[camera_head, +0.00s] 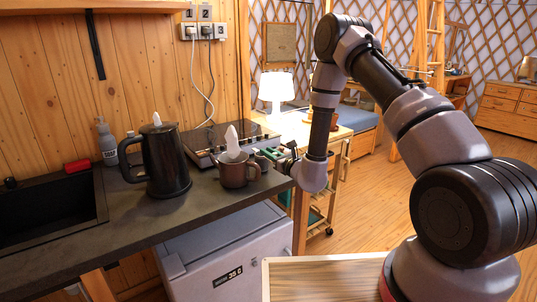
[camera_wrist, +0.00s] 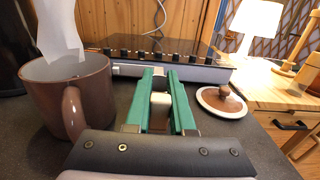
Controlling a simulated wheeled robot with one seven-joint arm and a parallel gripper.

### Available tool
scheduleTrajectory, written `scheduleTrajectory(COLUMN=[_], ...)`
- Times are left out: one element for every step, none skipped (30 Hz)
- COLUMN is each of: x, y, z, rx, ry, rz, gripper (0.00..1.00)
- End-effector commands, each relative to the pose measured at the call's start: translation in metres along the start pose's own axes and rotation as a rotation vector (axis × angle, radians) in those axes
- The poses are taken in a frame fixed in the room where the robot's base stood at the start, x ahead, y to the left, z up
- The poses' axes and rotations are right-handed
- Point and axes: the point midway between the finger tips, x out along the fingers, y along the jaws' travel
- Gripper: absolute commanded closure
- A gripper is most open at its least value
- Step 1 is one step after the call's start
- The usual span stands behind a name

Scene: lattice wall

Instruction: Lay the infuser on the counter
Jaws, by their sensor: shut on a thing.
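A black hob (camera_head: 205,140) lies behind the teapot and the fingers. A dark kettle (camera_head: 160,160) with a white plume stands to the left, near a soap bottle (camera_head: 106,142), a red item (camera_head: 77,166) and the sink (camera_head: 45,210). The counter's front edge is close.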

Motion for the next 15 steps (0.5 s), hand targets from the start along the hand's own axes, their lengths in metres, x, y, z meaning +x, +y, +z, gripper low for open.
scheduleTrajectory(x=[0.0003,0.0004,0.0004,0.0004,0.0004,0.0004,0.0004,0.0004,0.0004,0.0003,0.0003,0.0003,0.0004,0.0004,0.0004], y=[0.0003,0.0002,0.0002,0.0002,0.0002,0.0002,0.0002,0.0002,0.0002,0.0002,0.0002,0.0002,0.0002,0.0002,0.0002], z=[-0.0024,-0.0028,-0.0028,-0.0026,-0.0024,-0.0023,-0.0023,-0.0024,-0.0029,-0.0037,-0.0047,-0.0061,-0.0055,-0.0053,-0.0053], rx=[0.000,0.000,0.000,0.000,0.000,0.000,0.000,0.000,0.000,0.000,0.001,0.001,0.001,0.001,0.001], ry=[-0.001,-0.001,-0.002,-0.002,-0.002,-0.002,-0.002,-0.002,-0.002,-0.001,-0.001,-0.001,-0.002,-0.002,-0.002], rz=[0.001,0.001,0.001,0.001,0.001,0.001,0.001,0.001,0.001,0.001,0.001,0.001,0.001,0.001,0.001], gripper=[1.00,1.00,1.00,1.00,1.00,1.00,1.00,1.00,1.00,1.00,1.00,1.00,0.67,0.56,0.48])
